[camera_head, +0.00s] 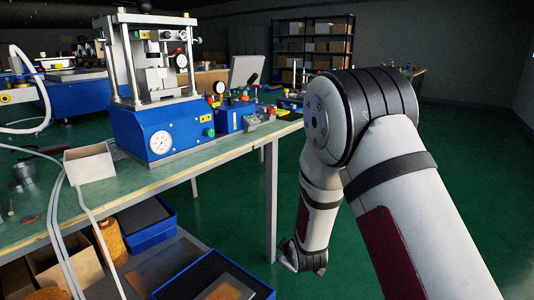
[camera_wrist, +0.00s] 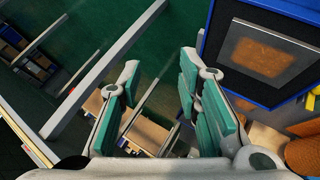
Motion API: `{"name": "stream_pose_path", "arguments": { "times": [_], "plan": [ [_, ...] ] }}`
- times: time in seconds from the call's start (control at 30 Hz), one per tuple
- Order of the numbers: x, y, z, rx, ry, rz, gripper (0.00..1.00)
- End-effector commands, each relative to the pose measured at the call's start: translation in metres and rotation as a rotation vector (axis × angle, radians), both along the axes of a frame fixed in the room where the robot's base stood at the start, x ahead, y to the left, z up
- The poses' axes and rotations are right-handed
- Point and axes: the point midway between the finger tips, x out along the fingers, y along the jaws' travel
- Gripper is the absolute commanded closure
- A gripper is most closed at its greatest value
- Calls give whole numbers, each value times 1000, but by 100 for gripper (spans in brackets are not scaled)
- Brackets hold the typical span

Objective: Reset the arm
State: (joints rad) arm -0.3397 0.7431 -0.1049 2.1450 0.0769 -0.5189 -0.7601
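My gripper (camera_wrist: 160,98) shows in the wrist view with its two green-padded fingers apart and nothing between them. Beyond the fingers are the green floor and brown boxes lower down. In the head view my arm reaches down at the right of the bench, off its edge, and the fingers cannot be made out there. The blue crimping press (camera_head: 160,125) with its round gauge stands upright on the green-topped bench (camera_head: 225,148), to the left of my arm.
Under the bench, a lower shelf holds blue bins (camera_head: 150,222), a brown spool (camera_head: 110,240) and cardboard boxes. A blue bin (camera_wrist: 212,35) is close to the right finger. A bench leg (camera_head: 271,200) stands left of my arm. Open floor (camera_head: 460,180) lies to the right.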

Motion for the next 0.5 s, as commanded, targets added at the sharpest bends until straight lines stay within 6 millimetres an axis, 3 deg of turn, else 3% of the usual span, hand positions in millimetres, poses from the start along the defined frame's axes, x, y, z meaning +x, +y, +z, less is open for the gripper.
{"name": "stream_pose_path", "arguments": {
  "times": [0.03,0.27,0.5],
  "plan": [
    [-4,-6,22,26,21,-31,69],
    [-47,-32,94,126,168,-177,69],
    [-116,-59,160,209,316,-329,69]
  ]
}}
